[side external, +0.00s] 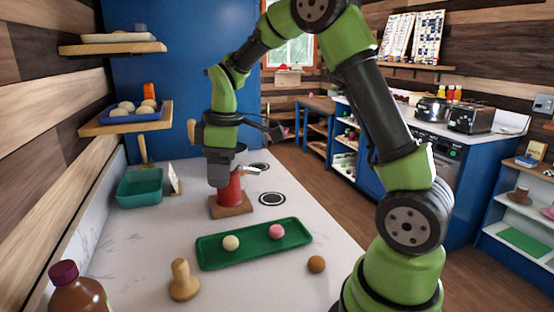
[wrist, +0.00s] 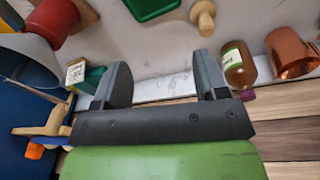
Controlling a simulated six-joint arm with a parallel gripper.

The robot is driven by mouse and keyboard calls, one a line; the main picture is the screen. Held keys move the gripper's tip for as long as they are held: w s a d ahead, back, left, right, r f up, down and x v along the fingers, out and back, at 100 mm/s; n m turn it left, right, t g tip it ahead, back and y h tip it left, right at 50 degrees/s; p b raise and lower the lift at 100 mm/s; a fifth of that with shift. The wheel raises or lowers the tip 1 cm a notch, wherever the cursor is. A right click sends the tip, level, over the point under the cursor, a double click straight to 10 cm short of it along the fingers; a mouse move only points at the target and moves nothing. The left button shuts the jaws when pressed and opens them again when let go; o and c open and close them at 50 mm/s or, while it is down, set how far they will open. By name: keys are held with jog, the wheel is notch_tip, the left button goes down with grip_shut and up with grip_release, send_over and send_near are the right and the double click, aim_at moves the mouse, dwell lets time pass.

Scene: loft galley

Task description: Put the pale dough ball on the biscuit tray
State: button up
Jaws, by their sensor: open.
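A pale dough ball (side external: 231,243) lies on the green tray (side external: 211,259) on the worktop, with a pink ball (side external: 276,231) to its right. A corner of the green tray also shows at the top of the wrist view (wrist: 152,8), but the pale ball is out of that frame. A blue tray (side external: 120,118) with several pale round pieces sits on the left wall shelf; which tray is the biscuit tray I cannot tell. My gripper (side external: 220,176) hangs beyond the green tray and overlaps a red object in the side view. In the wrist view my gripper (wrist: 162,78) is open and empty.
A red object (side external: 231,189) stands on a wooden base. A brown ball (side external: 316,264), wooden stamp (side external: 184,281) and brown bottle (side external: 80,292) are near the front. A teal bin (side external: 140,188) is left; a copper mug (wrist: 291,52) shows in the wrist view.

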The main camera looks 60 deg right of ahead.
jog(key=s+a+r+m+t, duration=0.35)
jog(key=s+a+r, duration=0.25)
jog(key=s+r, duration=0.2)
jog(key=s+a+r+m+t+y, duration=0.1)
jog(key=s+a+m, duration=0.3)
jog(key=s, duration=0.6)
jog(key=m+t+y, duration=0.1)
jog(key=m, duration=0.1)
jog(key=shift+s+r+m, duration=0.25)
jog(key=shift+s+m, duration=0.1)
jog(key=shift+s, duration=0.05)
